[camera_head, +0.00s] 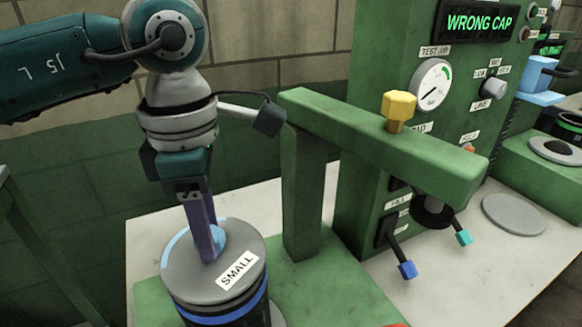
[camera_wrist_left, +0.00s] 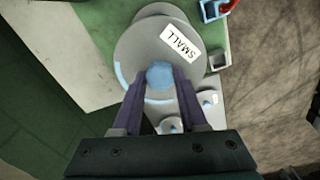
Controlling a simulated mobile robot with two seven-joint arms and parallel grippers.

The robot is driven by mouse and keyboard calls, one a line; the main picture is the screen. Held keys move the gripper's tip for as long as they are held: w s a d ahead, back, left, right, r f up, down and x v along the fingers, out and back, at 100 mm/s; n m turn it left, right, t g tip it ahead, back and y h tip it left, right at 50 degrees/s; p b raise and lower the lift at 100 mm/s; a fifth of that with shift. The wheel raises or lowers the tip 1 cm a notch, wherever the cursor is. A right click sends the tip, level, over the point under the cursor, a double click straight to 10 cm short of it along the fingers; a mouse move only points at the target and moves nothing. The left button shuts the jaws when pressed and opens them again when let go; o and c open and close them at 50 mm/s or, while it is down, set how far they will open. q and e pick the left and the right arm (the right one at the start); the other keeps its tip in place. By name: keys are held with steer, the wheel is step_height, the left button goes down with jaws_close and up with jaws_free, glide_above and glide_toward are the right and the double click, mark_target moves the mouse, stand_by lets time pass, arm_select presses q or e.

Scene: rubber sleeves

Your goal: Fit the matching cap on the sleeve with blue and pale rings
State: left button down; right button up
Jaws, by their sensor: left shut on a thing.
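My left gripper (camera_head: 208,252) is shut on the pale blue knob of a grey round cap (camera_head: 190,272) labelled SMALL. The knob and the cap (camera_wrist_left: 135,45) also show in the left wrist view, with a finger on each side of the knob. The cap is over the top of a dark sleeve (camera_head: 238,314) with a bright blue ring and a pale ring near its upper end. Whether the cap is seated or just resting there I cannot tell. The sleeve's lower part is cut off by the picture edge. My right gripper is in neither view.
A green press frame (camera_head: 302,200) with a yellow knob (camera_head: 398,108) stands right of the sleeve. Behind it, a green panel has a gauge (camera_head: 431,86) and a display (camera_head: 479,22) reading WRONG CAP. Small grey knobbed pieces (camera_wrist_left: 207,102) lie near the cap in the wrist view.

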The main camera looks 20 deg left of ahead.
arm_select(q)
steer(key=shift+f, duration=0.45)
steer(key=shift+c, duration=1.8)
jaws_free()
steer(key=shift+r, duration=0.1)
